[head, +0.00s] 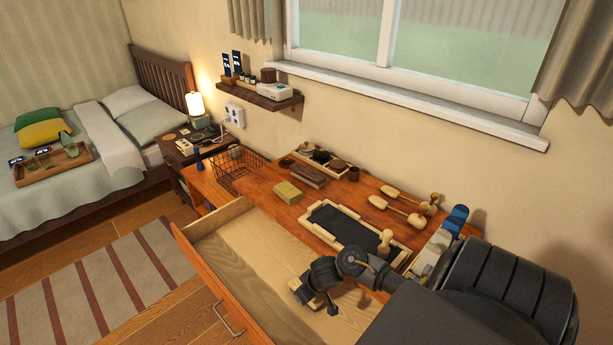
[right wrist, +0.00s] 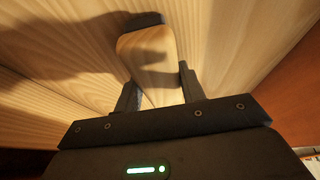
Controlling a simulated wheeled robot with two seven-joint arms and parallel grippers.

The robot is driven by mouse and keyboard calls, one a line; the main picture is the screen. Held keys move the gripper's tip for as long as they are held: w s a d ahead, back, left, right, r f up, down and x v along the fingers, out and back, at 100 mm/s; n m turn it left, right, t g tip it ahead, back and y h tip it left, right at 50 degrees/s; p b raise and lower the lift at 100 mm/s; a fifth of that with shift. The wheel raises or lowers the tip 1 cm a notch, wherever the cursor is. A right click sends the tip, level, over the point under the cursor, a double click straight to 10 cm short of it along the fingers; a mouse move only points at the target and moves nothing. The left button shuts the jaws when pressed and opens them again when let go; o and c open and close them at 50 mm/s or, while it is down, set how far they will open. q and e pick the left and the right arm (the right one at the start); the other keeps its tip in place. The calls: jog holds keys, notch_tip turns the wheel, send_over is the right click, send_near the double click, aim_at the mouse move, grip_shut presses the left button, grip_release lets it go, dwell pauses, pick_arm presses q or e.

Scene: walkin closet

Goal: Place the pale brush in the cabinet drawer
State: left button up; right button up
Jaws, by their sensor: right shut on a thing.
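The pale brush (right wrist: 152,55) shows in the right wrist view as a light wooden piece with a rounded end. My right gripper (right wrist: 158,84) is shut on it, one finger on each side. In the head view my right gripper (head: 314,297) points down over the open cabinet drawer (head: 231,246), and a pale bit of the brush (head: 293,284) shows beside the fingers. The drawer's light wooden floor lies below the brush. I cannot tell whether the brush touches it. Much of the brush is hidden by the gripper. My left gripper is not in view.
The cabinet top holds a dark-lined tray (head: 345,224), a yellow block (head: 288,192), a wire basket (head: 240,171) and several wooden brushes (head: 390,207). The drawer front with its handle (head: 229,320) stands out over the floor. The drawer's left part is empty.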

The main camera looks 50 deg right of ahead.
jog(key=o, duration=1)
jog(key=shift+f, duration=0.1)
jog(key=shift+r, duration=0.4)
jog(key=p+v, duration=0.6)
jog(key=v, duration=0.4)
jog(key=shift+s+r, duration=0.1)
jog(key=shift+r, duration=0.2)
jog(key=shift+s+r, duration=0.25)
jog(key=shift+r, duration=0.15)
